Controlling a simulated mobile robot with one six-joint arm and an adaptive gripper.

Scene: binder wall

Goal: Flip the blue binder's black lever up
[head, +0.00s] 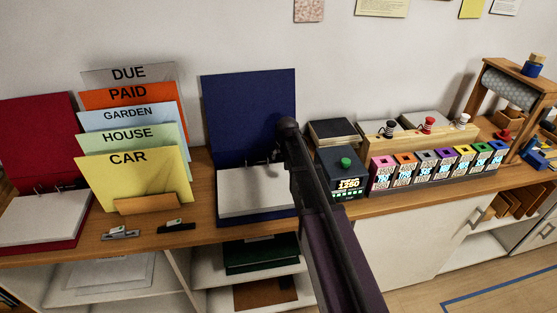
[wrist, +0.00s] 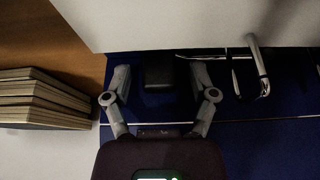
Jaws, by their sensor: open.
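The blue binder (head: 248,108) stands open on the wooden counter, its cover upright against the wall and white paper (head: 250,192) on its lower half. My arm crosses its right side and hides part of the ring mechanism and my gripper in the head view. In the wrist view my gripper (wrist: 158,82) is open over the blue binder (wrist: 262,150). A small dark block, which looks like the black lever (wrist: 160,73), lies between the two fingers, with a gap on each side. Whether it is raised or lowered I cannot tell. Metal rings (wrist: 257,64) show to the right.
A stack of books (wrist: 45,98) lies left in the wrist view. In the head view, a red binder (head: 38,135) and labelled folders (head: 130,182) stand left. A dark box with a green button (head: 343,178) and colourful blocks (head: 430,165) stand right.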

